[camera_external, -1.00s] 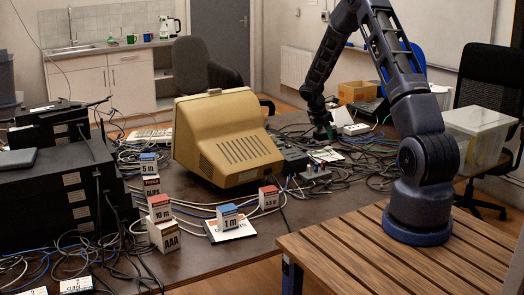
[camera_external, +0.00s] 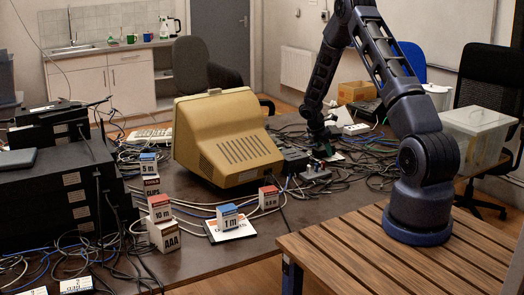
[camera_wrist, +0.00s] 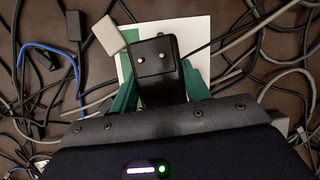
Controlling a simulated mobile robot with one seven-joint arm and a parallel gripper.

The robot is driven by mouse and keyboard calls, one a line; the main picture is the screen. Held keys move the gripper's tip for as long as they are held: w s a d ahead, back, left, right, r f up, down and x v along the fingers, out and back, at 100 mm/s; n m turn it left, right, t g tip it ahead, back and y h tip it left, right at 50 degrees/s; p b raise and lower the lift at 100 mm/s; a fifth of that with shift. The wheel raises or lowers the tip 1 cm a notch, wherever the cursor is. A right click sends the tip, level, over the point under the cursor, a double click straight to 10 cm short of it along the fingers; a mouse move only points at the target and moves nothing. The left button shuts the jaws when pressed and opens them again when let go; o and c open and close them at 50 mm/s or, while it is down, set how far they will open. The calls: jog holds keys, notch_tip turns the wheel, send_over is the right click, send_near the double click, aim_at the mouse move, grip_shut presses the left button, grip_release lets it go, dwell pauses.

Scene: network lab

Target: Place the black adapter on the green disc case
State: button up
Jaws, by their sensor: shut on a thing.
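The black adapter (camera_wrist: 156,62), a small block with two bright pins, is held between the green fingers of my gripper (camera_wrist: 157,88) in the wrist view. The white and green disc case (camera_wrist: 186,27) lies flat on the table behind the adapter and is partly hidden by it and my fingers. In the external view my gripper (camera_external: 322,150) is low over the table, right of the beige monitor, with an edge of the case (camera_external: 336,156) showing beside it. I cannot tell whether the adapter touches the case.
A pale grey plug (camera_wrist: 107,36) lies at the case's left edge. Cables surround the case, including a blue one (camera_wrist: 50,50). The beige monitor (camera_external: 225,140) stands left of my gripper. A power strip (camera_external: 316,174) lies in front, and a white block (camera_external: 356,129) lies behind right.

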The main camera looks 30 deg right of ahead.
jog(key=shift+f, duration=0.15)
jog(key=o, duration=1.1)
